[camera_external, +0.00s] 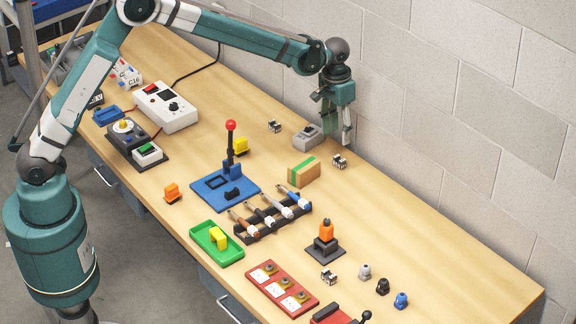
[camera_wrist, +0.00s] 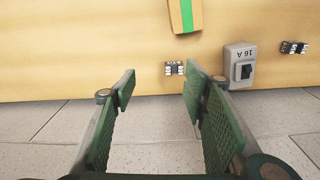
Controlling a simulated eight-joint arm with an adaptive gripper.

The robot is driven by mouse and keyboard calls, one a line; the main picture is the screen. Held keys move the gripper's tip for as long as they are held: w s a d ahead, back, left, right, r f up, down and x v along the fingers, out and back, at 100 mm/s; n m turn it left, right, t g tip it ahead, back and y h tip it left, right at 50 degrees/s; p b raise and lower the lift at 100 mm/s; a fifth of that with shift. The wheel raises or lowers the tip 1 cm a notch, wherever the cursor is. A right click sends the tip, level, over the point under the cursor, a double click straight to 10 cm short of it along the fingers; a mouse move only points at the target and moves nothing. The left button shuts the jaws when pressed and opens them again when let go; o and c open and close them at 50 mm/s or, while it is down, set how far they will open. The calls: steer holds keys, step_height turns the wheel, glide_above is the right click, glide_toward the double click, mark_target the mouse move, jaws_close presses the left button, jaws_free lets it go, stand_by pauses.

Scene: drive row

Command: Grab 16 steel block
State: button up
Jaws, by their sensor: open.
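Small metallic blocks with dark parts lie on the bench. One (camera_external: 339,162) sits near the wall and shows in the wrist view (camera_wrist: 174,69) just beyond my fingertips, between their lines. A second (camera_external: 275,126) lies beyond the grey switch box and is at the right in the wrist view (camera_wrist: 295,48). A third (camera_external: 328,277) lies near the front end. I cannot read a 16 on any of them. The grey switch box (camera_external: 308,137), marked "16 A" in the wrist view (camera_wrist: 240,66), stands between the first two. My gripper (camera_external: 337,130) is open and empty (camera_wrist: 160,88), above the wall-side edge.
A cardboard box with a green stripe (camera_external: 304,171) stands near the closest block. The block wall (camera_external: 450,120) rises right behind the bench edge. A blue plate with a red-knobbed lever (camera_external: 225,190) and a tool rack (camera_external: 272,218) fill the middle.

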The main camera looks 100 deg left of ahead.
glide_toward(339, 162)
steer(key=shift+w+a+f+n+g, duration=0.15)
steer(key=shift+w+a+f, duration=0.15)
steer(key=shift+a+f, duration=0.15)
steer(key=shift+w+a+f+n+g, duration=0.15)
steer(key=shift+w+a+f, duration=0.2)
steer(key=shift+a, duration=0.25)
steer(key=shift+s+f, duration=0.1)
steer(key=shift+f, duration=1.2)
steer(key=shift+s+f, duration=0.1)
steer(key=shift+f, duration=1.2)
steer(key=shift+s+f, duration=0.15)
steer(key=shift+f, duration=1.15)
steer(key=c, duration=1.1)
